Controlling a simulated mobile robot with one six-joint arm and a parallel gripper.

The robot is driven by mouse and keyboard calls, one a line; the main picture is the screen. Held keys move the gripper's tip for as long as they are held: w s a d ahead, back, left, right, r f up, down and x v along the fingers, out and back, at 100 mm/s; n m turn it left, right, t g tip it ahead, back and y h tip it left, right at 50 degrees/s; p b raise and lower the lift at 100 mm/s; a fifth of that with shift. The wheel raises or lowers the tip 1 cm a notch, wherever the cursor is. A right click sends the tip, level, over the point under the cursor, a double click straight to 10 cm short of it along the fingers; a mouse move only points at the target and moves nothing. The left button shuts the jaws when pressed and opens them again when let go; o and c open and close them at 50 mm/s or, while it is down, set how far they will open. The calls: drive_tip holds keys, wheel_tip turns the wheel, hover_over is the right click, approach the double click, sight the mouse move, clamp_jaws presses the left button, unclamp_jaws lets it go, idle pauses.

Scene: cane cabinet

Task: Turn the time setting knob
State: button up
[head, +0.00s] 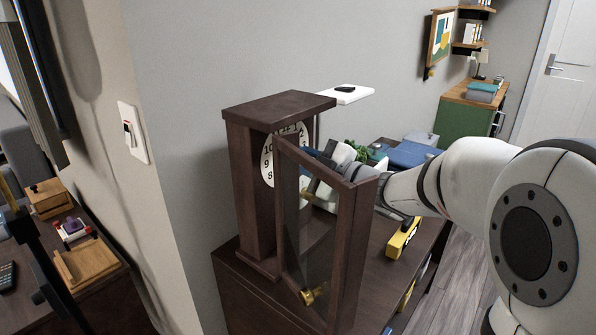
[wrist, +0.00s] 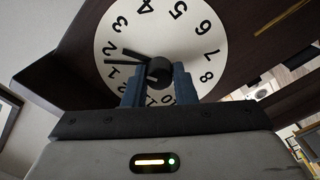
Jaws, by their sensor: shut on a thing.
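A dark wooden clock (head: 248,190) stands on a dark cabinet, and its glazed door (head: 300,230) is swung open toward me. Its white face (head: 268,165) is partly hidden by the door frame in the head view. In the wrist view the clock face (wrist: 118,45) appears upside down, with black hands (wrist: 125,58) meeting at a round black knob (wrist: 158,70) in the centre. My gripper (wrist: 160,82) has its two blue fingers on either side of this knob, shut on it. In the head view my gripper (head: 322,160) is behind the open door, largely hidden.
The open door stands between the head camera and my gripper, close to my arm.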

drive_tip(key=shift+f+n+b, duration=0.1)
drive_tip(key=shift+n+b, duration=0.2)
drive_tip(key=shift+n, duration=0.1)
drive_tip(key=o, duration=1)
drive_tip(key=shift+d, duration=0.1)
drive_tip(key=v, duration=0.7)
drive_tip(key=shift+s+d, duration=0.25)
drive_tip(key=shift+d, duration=0.05)
